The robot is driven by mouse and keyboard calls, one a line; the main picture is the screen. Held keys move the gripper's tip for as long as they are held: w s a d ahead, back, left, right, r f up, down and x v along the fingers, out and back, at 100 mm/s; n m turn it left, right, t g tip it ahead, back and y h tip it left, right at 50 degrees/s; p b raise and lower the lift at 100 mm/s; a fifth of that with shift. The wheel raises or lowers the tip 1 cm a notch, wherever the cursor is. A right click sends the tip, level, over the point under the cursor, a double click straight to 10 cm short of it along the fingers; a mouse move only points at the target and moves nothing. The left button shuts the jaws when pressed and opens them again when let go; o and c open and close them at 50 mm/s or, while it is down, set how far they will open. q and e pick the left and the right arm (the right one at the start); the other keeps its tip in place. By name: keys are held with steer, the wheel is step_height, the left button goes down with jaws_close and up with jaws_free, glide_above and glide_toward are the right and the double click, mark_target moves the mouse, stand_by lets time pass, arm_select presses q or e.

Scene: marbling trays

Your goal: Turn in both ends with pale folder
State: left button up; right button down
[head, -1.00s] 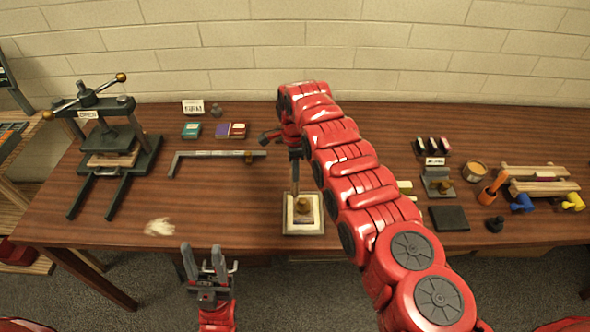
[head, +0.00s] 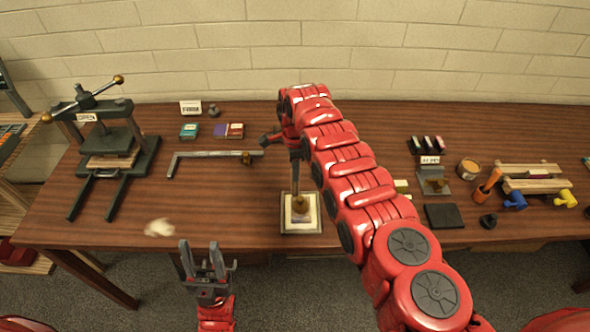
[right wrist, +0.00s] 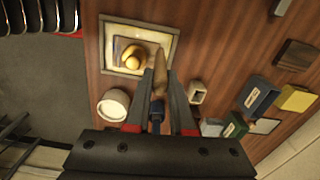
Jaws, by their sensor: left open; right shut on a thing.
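A shallow grey-rimmed tray (head: 318,229) lies at the table's front middle, with a pale sheet and a brass-coloured knobbed piece (head: 300,203) inside. Both also show in the right wrist view, the tray (right wrist: 174,38) and the brass piece (right wrist: 133,57). My right gripper (right wrist: 160,82) is shut on a slim tan tool (right wrist: 158,84), which may be the pale folder. The tool points down at the tray's edge beside the brass piece; contact cannot be told. In the head view my arm partly covers this gripper (head: 296,163). My left gripper (head: 202,250) is open and empty, before the table's front edge.
A screw press (head: 108,140) stands at the left, with a metal square (head: 210,154) right of it. A whitish scrap (head: 158,228) lies at the front left. A dark pad (head: 444,216), an orange-handled tool (head: 488,185) and a wooden frame (head: 535,170) are at the right.

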steer(key=shift+d+r+p, duration=0.1)
steer(key=shift+d+p, duration=0.15)
steer(key=shift+p, duration=0.25)
steer(key=shift+d, duration=0.25)
steer(key=shift+p, duration=0.3)
steer(key=shift+d+p, duration=0.4)
steer(key=shift+p, duration=0.05)
steer(key=shift+d, duration=0.15)
